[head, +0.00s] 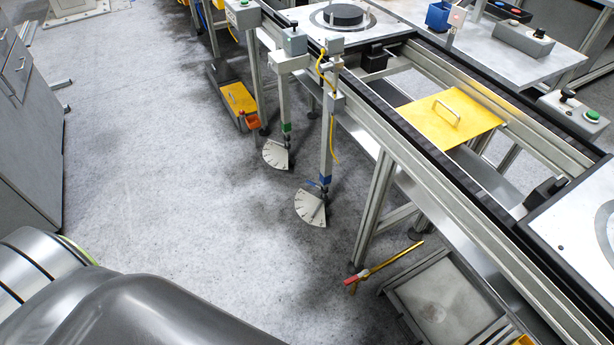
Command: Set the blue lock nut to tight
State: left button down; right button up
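The blue lock nut (326,180) shows as a small blue band low on a grey upright post, just above a white fan-shaped scale plate (311,208). The marks on the plate are too small to read, and I cannot tell how far the nut is turned. A similar post to its left has a green band (287,127) above another fan-shaped plate (275,155). Neither of my grippers is in view; only a grey link of mine fills the lower left.
A conveyor frame (440,158) runs from the upper middle to the lower right, with a yellow plate (449,117) in it. A red-and-yellow tool (385,266) and a grey tray (440,300) are at its foot. The floor (170,160) left of the posts is clear.

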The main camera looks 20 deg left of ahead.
aim_at(311, 183)
jog(key=i+j, duration=0.15)
jog(key=j, duration=0.2)
jog(key=i+j+z, duration=0.15)
jog(key=j, duration=0.2)
jog(key=i+j, duration=0.2)
jog(key=j, duration=0.2)
jog(key=z, duration=0.05)
